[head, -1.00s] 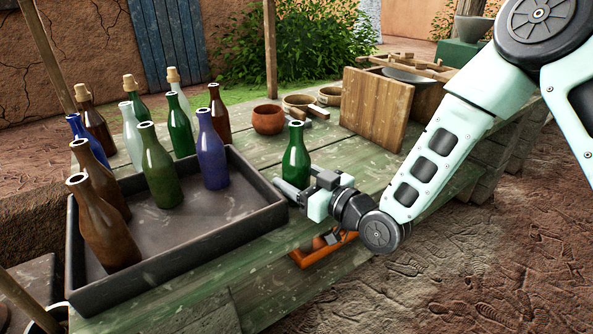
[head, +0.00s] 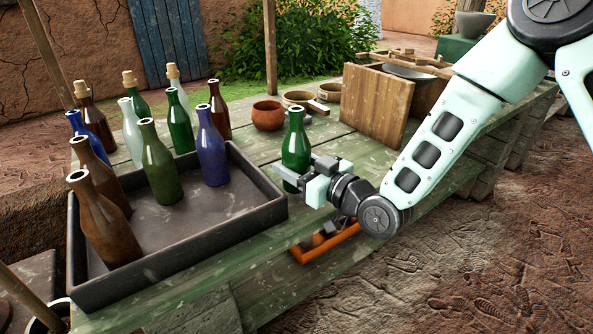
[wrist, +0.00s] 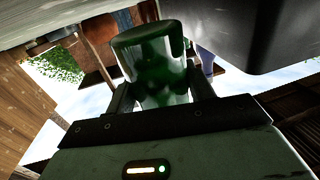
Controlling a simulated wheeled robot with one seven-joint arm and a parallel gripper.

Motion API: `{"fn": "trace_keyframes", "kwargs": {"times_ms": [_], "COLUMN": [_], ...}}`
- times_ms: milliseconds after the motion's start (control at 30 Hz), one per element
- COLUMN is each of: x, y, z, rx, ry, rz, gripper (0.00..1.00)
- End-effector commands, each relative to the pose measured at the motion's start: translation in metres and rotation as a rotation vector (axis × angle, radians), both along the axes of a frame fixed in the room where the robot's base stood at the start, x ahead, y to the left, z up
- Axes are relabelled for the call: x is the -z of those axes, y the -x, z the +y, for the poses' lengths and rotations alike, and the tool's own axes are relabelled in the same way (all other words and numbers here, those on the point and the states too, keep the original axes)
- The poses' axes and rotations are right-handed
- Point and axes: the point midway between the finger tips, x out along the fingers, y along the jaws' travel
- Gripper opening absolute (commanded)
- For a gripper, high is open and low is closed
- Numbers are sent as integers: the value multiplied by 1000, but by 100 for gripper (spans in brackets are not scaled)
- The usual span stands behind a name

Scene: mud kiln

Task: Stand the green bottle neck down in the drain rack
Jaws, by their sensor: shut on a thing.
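My gripper (head: 297,178) is shut on a green bottle (head: 296,140) low on its body. The bottle is upright, neck up and open-mouthed, right of the dark tray, and appears lifted a little above the table. In the wrist view the green bottle (wrist: 152,60) fills the space between the fingers. Another green bottle (head: 160,170) stands in the dark tray (head: 190,246). A wooden frame of slats (head: 420,66) is at the back right, partly behind an upright board; I cannot tell whether it is the drain rack.
Several brown, blue, green and clear bottles stand in and behind the tray. A clay pot (head: 268,116) and bowls (head: 298,98) sit at the back. The wooden board (head: 374,106) stands to the right. An orange-edged tray (head: 325,243) is below the table's front edge.

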Motion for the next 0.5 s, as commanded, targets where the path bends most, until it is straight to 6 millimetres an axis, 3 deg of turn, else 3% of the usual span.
{"fn": "trace_keyframes", "kwargs": {"times_ms": [300,500], "x": [-57,-77], "y": [0,-4], "z": [0,-6], "rx": [0,16], "ry": [-1,-1], "rz": [-6,-1], "gripper": [26,26]}}
